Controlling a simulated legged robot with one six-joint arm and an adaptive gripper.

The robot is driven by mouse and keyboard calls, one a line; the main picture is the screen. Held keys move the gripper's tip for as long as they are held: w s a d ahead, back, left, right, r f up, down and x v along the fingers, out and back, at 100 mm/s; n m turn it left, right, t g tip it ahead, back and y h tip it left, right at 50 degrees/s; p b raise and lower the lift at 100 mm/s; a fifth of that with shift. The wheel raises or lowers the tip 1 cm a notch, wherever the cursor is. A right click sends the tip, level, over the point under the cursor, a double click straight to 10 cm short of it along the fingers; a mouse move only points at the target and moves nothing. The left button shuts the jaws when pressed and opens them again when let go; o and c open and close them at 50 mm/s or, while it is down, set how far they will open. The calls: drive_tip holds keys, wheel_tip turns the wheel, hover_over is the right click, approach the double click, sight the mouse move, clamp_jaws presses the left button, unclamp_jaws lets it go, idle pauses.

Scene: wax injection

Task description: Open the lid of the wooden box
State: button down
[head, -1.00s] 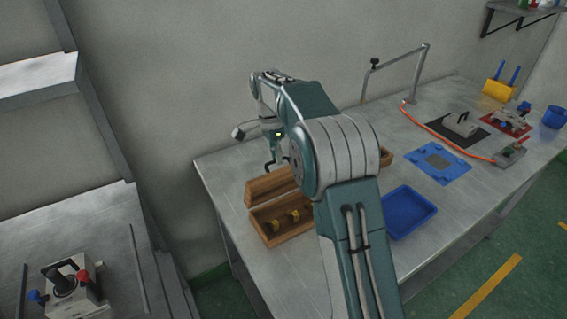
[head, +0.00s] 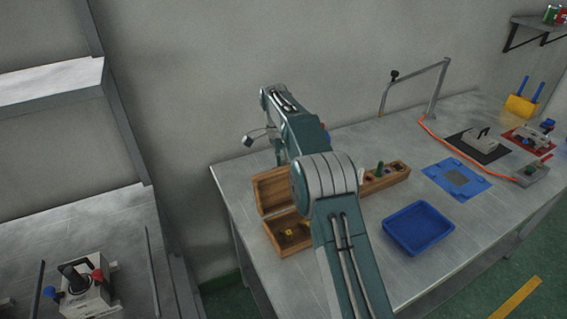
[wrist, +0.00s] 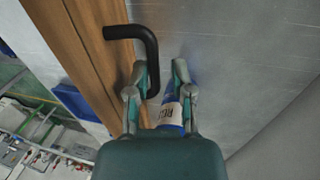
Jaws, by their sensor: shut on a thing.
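The wooden box (head: 293,240) sits near the left end of the metal table. Its lid (head: 274,188) stands raised at the back, roughly upright, and yellow pieces (head: 290,232) show inside. In the wrist view the lid's outer face (wrist: 85,45) is at the left, with a bent black handle (wrist: 128,31) on it. My gripper (wrist: 162,68) is shut on the handle, whose lower end lies by the left finger. In the head view the fingers and handle are hidden behind the lid and my arm.
A wooden rack (head: 388,178) with small tools stands right of the box, partly behind my arm. A blue tray (head: 418,228) and a blue mat (head: 456,180) lie further right. A bent metal stand (head: 440,88) rises at the back. The wall is close behind the table.

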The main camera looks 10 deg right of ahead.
drive_tip(key=shift+w+a+f, duration=0.2)
drive_tip(key=shift+w+f, duration=0.15)
drive_tip(key=shift+f, duration=0.25)
drive_tip(key=c, duration=0.7)
unclamp_jaws()
drive_tip(key=shift+w, duration=0.15)
drive_tip(key=shift+a+r, duration=0.1)
drive_tip(key=shift+s+d+r+v, duration=0.1)
drive_tip(key=shift+s+v, duration=0.2)
drive_tip(key=shift+v, duration=1.25)
drive_tip(key=shift+s+d+r+v, duration=0.1)
drive_tip(key=shift+s+v, duration=0.25)
drive_tip(key=shift+v, duration=1.2)
drive_tip(key=shift+s+d+r+v, duration=0.1)
drive_tip(key=shift+s+v, duration=0.2)
drive_tip(key=shift+v, duration=1.25)
drive_tip(key=shift+f, duration=0.1)
